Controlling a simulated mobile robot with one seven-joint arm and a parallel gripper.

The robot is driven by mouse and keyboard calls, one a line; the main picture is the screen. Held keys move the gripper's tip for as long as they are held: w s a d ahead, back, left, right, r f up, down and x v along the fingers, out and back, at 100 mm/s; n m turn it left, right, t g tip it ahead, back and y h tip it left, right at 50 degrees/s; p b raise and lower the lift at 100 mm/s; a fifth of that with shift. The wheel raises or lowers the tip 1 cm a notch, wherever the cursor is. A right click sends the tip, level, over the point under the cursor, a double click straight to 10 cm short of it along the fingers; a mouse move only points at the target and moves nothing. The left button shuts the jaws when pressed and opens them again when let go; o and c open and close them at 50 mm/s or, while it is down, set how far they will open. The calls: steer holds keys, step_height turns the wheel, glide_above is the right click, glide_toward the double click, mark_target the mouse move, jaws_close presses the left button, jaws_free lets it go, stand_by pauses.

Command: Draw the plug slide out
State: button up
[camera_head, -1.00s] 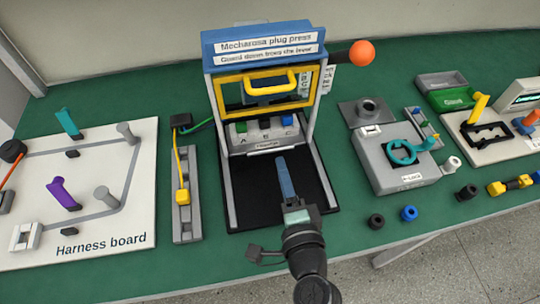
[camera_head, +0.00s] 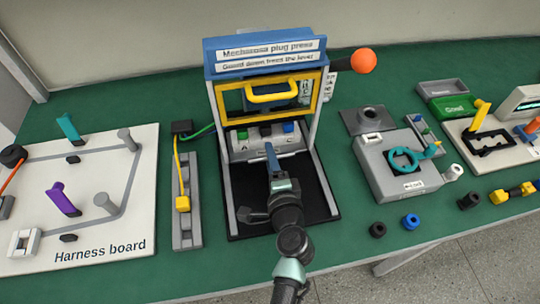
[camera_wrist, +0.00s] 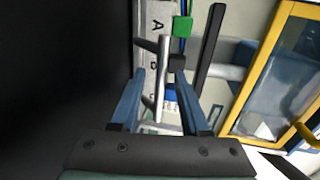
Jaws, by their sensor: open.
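The plug slide (camera_head: 241,153) is a light grey block low inside the blue-topped plug press (camera_head: 265,46). It carries a green, a dark and a blue plug on top, and its lettered face shows in the wrist view (camera_wrist: 158,12). A pale handle bar (camera_wrist: 163,70) stands off its front. My gripper (camera_head: 269,148) reaches over the black press base to the slide's front. In the wrist view its blue fingers (camera_wrist: 160,84) are open, one on each side of the bar, with gaps visible. My fingers partly hide the bar in the head view.
The yellow-framed guard (camera_head: 268,97) sits raised above the slide. The press lever's orange knob (camera_head: 363,60) sticks out right. The harness board (camera_head: 85,190) and a grey rail with a yellow cable (camera_head: 187,220) lie left. A grey fixture (camera_head: 395,165) stands right.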

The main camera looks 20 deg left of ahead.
steer(key=shift+w+a+f, duration=0.1)
steer(key=shift+w+a, duration=0.05)
steer(key=shift+w, duration=0.1)
jaws_close()
stand_by(1.4)
